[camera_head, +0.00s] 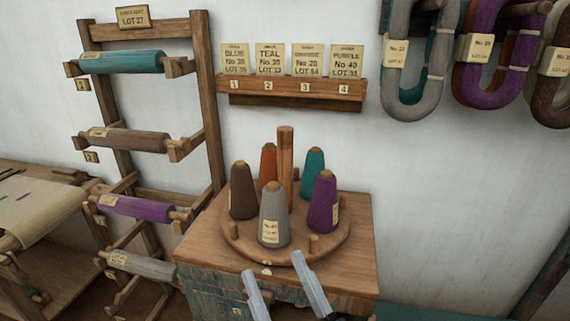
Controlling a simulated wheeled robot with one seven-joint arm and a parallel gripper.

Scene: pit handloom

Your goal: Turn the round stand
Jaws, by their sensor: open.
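The round stand (236,240) is a wooden disc with a central post (285,165), on top of a small wooden cabinet. It carries several yarn cones: brown (243,192), orange (268,163), teal (314,172), purple (323,203) and grey (273,216). Short pegs (314,243) stand up near its rim. My gripper (277,268) is at the bottom of the view, just in front of the stand's front edge. Its two pale fingers are apart with nothing between them. I cannot tell whether a fingertip touches the stand.
The cabinet top (358,237) has bare room right of the stand. A wooden rack (203,85) with colored yarn rolls stands at left. A shelf (295,89) with cards is on the wall behind. Yarn hanks (492,70) hang at upper right. A cloth-covered loom part (40,205) is far left.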

